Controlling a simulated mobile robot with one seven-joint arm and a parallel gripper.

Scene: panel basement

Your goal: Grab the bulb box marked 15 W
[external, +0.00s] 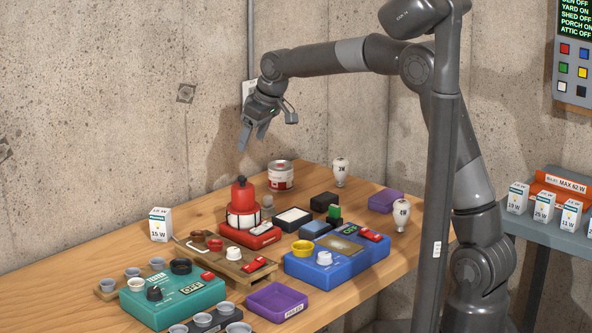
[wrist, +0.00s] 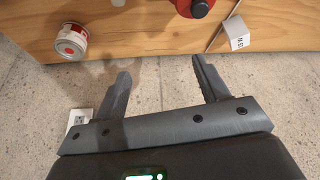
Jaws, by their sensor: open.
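The bulb box marked 15 W (external: 160,225) is a small white carton with a dark green band. It stands upright at the back left of the wooden table, near the wall. It also shows at the upper right of the wrist view (wrist: 237,33). My gripper (external: 252,139) is open and empty, with its fingers pointing down. It hangs well above the table's back edge, to the right of the box and apart from it. In the wrist view, bare floor or wall shows between the fingers (wrist: 161,70).
A red lantern-like device (external: 243,208), a red-and-white can (external: 280,176), a teal unit (external: 172,300) and a blue unit (external: 337,262) crowd the table (external: 60,285). Similar white boxes (external: 543,207) stand on the grey shelf at right. The table's left side is clear.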

